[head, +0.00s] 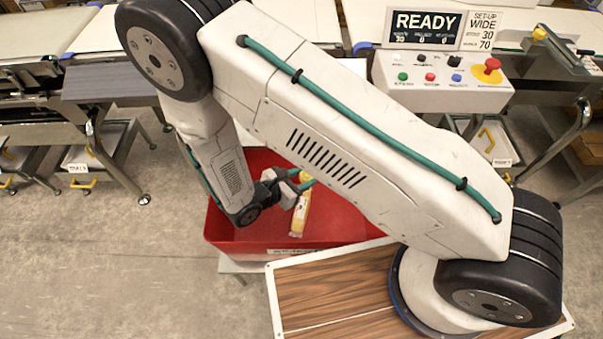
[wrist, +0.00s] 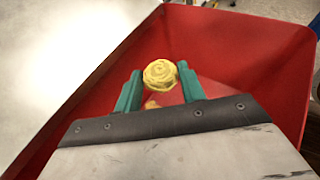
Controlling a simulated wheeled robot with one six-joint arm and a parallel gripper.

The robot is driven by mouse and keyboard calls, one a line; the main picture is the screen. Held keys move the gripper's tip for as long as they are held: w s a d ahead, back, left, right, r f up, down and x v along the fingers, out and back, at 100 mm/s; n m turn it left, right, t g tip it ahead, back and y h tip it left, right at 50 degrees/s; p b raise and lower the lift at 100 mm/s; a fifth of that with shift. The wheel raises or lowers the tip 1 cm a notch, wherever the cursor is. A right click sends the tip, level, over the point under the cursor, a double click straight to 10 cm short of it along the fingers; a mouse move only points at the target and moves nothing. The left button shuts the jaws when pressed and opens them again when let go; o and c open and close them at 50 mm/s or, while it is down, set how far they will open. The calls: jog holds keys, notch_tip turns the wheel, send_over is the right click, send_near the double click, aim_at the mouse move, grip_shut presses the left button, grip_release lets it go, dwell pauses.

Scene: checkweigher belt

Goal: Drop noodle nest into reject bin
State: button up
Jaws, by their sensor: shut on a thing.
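The noodle nest (wrist: 160,73) is a round, pale yellow coil. It sits between the two green fingertips of my gripper (wrist: 160,76) in the wrist view. My gripper is shut on it and holds it above the inside of the red reject bin (wrist: 240,50). In the head view my gripper (head: 296,182) hangs over the red bin (head: 345,223), and only a small yellow bit of the nest shows between the fingers. My arm hides much of the bin's far and right parts.
A yellowish item (head: 300,215) lies in the bin below my gripper. A wood-topped surface (head: 325,290) is in front of the bin. The conveyor line and a control panel (head: 440,82) reading READY stand behind. The floor left of the bin is clear.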

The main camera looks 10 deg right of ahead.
jog(key=shift+f, duration=2.2)
jog(key=o, duration=1)
jog(key=shift+o, duration=0.2)
jog(key=v, duration=0.7)
jog(key=shift+a+r, duration=0.15)
jog(key=shift+a, duration=0.25)
jog(key=shift+s, duration=0.15)
